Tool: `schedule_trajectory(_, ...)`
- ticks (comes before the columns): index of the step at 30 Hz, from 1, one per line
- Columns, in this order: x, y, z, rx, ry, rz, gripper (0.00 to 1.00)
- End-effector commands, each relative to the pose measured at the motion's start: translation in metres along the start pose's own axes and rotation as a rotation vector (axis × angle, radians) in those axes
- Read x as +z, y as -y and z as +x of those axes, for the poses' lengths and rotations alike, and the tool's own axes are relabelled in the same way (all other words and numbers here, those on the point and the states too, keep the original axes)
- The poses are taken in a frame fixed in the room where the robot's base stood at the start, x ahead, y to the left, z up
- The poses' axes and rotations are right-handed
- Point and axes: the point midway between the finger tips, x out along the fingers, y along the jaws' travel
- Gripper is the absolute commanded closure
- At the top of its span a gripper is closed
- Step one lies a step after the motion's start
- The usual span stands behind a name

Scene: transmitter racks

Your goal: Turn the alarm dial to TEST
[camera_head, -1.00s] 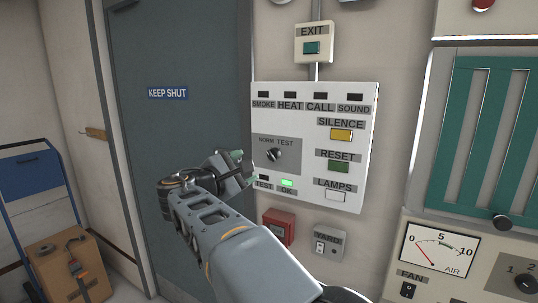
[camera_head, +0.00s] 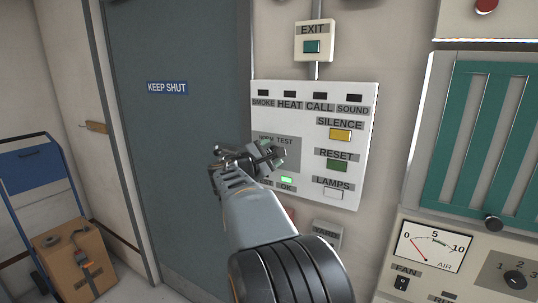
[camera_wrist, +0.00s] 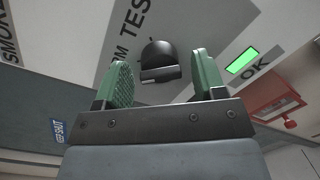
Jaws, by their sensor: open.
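The alarm panel (camera_head: 357,130) is a white box on the wall with SMOKE, HEAT, CALL and SOUND lamps. Its dial plate (camera_head: 292,148) is grey, marked NORM and TEST; my gripper hides the dial in the head view. In the wrist view the black dial (camera_wrist: 159,62) sits just ahead of my gripper, between the line of its fingers. My gripper (camera_head: 270,153) is open, with a green-padded finger (camera_wrist: 121,84) on the left and another (camera_wrist: 207,74) on the right. The fingers look apart from the dial. Which mark the dial points to is unclear.
A green OK lamp (camera_head: 286,180) is lit below the dial. SILENCE (camera_head: 340,135), RESET (camera_head: 337,166) and LAMPS (camera_head: 333,194) buttons are to the right. A red box (camera_wrist: 277,97) and the YARD switch (camera_head: 327,235) are lower. A grey door (camera_head: 175,150) is at left.

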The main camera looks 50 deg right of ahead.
Motion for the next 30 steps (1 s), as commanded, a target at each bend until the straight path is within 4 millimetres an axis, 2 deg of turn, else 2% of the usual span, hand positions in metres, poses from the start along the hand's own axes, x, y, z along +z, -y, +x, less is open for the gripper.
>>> schedule_trajectory(4, -0.0002, 0.0001, -0.0001, 0.0, 0.0, 0.0, 0.36)
schedule_trajectory(19, 0.0, -0.0003, -0.0004, 0.001, 0.0, 0.0, 0.83)
schedule_trajectory(30, -0.0023, 0.0025, -0.0006, -0.004, -0.004, 0.091, 0.83)
